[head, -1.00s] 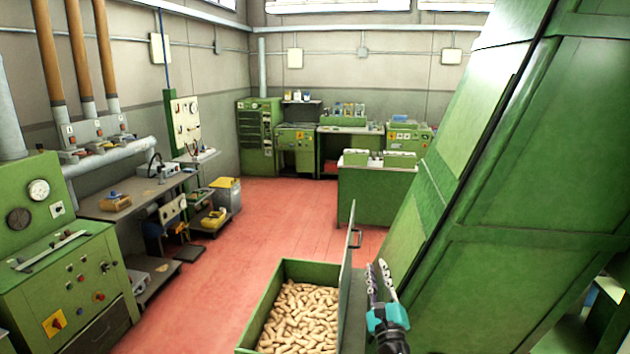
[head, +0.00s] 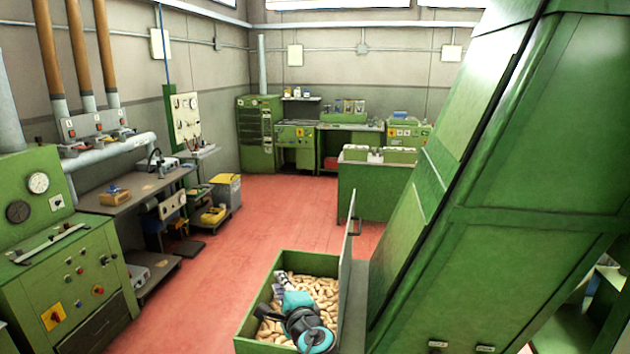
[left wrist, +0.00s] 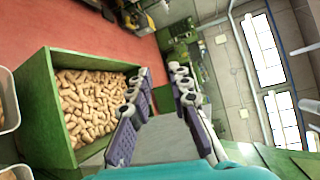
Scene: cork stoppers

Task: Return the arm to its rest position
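My left gripper (head: 280,284) shows in the head view in front of the green bin of cork stoppers, covering part of it. In the left wrist view my left gripper (left wrist: 160,82) has its two fingers spread apart with nothing between them. The cork stoppers (head: 312,287) fill the green bin (head: 253,312), whose lid or door panel (head: 346,270) stands upright at its right side. In the left wrist view the cork stoppers (left wrist: 88,102) lie to the left of the fingers. My right gripper is in neither view.
A large green machine (head: 520,180) rises on the right, close to the bin. A green control cabinet (head: 60,270) and a workbench (head: 130,195) stand at the left. The red floor (head: 230,240) between them is clear. A green counter (head: 370,190) stands farther back.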

